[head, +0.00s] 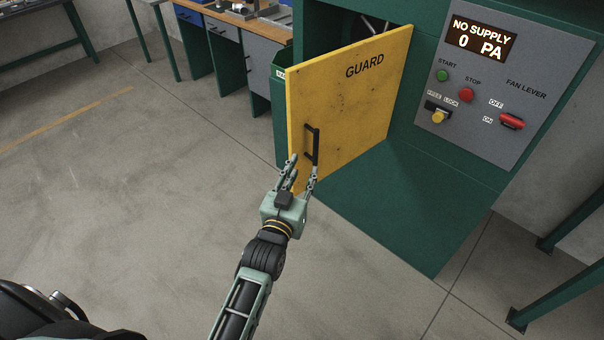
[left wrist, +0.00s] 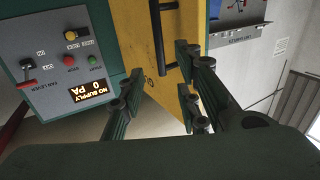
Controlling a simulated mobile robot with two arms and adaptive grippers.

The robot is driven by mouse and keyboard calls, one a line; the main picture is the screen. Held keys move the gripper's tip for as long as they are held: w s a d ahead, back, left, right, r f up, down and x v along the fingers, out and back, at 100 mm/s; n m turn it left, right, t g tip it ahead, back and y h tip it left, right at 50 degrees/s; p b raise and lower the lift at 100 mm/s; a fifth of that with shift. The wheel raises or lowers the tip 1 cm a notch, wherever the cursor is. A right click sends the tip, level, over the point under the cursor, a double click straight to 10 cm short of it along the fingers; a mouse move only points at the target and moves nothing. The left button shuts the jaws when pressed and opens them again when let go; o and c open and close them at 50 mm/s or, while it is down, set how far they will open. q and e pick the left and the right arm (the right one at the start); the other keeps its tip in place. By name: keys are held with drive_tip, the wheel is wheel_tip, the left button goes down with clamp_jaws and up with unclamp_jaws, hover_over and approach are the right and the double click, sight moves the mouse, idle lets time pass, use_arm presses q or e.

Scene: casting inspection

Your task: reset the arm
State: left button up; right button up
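The yellow GUARD door (head: 355,100) stands swung open from the green machine, with a black bar handle (head: 316,148) on its face. My left gripper (head: 303,168) is open, with its fingers spread just below the handle's lower end. In the left wrist view, the handle (left wrist: 158,40) shows beyond the gap between the fingers of my left gripper (left wrist: 160,88). Nothing is between the fingers. I cannot tell whether a fingertip touches the door. My right gripper is in neither view.
The grey control panel (head: 505,90) has a display reading NO SUPPLY 0 PA, a green START button (head: 442,76), a red STOP button (head: 466,94), a yellow knob (head: 438,117) and a red fan lever (head: 512,121). A workbench (head: 235,50) stands behind. The floor at left is clear.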

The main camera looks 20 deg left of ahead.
use_arm(q)
drive_tip(key=shift+f, duration=0.1)
idle(0.3)
drive_tip(key=s+d+f+m+g+h, duration=0.1)
drive_tip(key=s+f+g, duration=0.3)
drive_tip(key=f, duration=0.7)
drive_tip(key=s+d+f+g, duration=0.1)
drive_tip(key=s+f, duration=0.5)
drive_tip(key=f, duration=0.5)
drive_tip(key=s+d+f+m+g+h, duration=0.1)
drive_tip(key=s+f+g, duration=0.25)
drive_tip(key=f, duration=0.75)
drive_tip(key=s+a+f+g, duration=0.2)
drive_tip(key=s+f, duration=0.4)
drive_tip(key=s, duration=0.6)
drive_tip(key=s+a+f+g+y, duration=0.1)
drive_tip(key=s+a+f+g, duration=0.2)
drive_tip(key=s+f, duration=0.4)
drive_tip(key=s+a+f+g, duration=0.3)
drive_tip(key=s+f, duration=0.3)
drive_tip(key=s, duration=1.2)
drive_tip(key=shift+f+m+y, duration=0.25)
drive_tip(key=shift+m+y, duration=0.05)
drive_tip(key=shift+w+g, duration=0.2)
drive_tip(key=shift+g, duration=0.05)
